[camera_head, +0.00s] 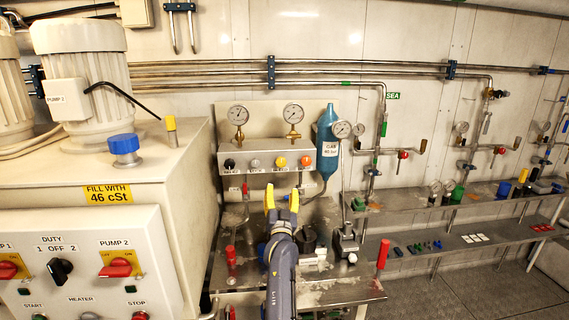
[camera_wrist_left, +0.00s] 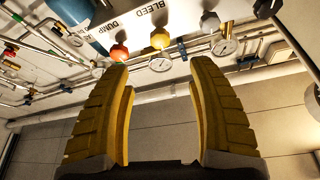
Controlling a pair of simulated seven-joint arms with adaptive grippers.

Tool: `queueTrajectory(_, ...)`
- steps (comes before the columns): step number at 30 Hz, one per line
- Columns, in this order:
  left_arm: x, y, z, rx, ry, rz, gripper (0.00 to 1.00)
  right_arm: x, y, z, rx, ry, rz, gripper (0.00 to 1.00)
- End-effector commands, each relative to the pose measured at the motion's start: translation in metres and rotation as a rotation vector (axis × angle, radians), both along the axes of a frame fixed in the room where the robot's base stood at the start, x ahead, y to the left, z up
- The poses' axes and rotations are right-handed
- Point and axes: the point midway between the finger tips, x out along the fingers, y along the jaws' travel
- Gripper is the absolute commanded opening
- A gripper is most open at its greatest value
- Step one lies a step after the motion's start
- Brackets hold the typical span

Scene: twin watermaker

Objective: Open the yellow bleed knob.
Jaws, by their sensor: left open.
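The yellow bleed knob (camera_head: 281,162) is on the front of a grey panel box, between a grey knob on its left and an orange knob on its right. My left gripper (camera_head: 282,198) is open and empty, with yellow fingers pointing up, below the knob in the head view. In the left wrist view, the yellow knob (camera_wrist_left: 160,40) shows beyond the gap between the open fingertips (camera_wrist_left: 160,68), near the BLEED label. The fingers appear apart from it. My right gripper is not in view.
The orange knob (camera_head: 305,160), grey knob (camera_head: 255,163) and black knob (camera_head: 229,163) share the panel box. Two gauges (camera_head: 293,113) stand above it. A blue gas bottle (camera_head: 326,135) is close on the right. A red-handled valve (camera_head: 230,254) stands on the bench at left.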

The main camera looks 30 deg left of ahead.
Motion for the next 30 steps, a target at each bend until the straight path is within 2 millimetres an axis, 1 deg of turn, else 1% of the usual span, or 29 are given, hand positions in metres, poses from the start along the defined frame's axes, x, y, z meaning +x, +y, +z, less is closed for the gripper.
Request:
queueTrajectory(1, 0.006, 0.005, 0.005, 0.001, -0.002, 0.000, 0.59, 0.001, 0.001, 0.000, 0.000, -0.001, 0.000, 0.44)
queueTrajectory(18, 0.087, 0.054, 0.042, -0.002, -0.002, -0.002, 0.59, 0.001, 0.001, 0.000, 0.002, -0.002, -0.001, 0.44)
queueTrajectory(24, 0.107, 0.066, 0.051, -0.001, -0.001, -0.003, 0.59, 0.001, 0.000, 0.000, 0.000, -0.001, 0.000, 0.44)
queueTrajectory(30, 0.118, 0.073, 0.056, -0.001, -0.001, -0.003, 0.59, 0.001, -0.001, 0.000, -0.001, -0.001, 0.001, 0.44)
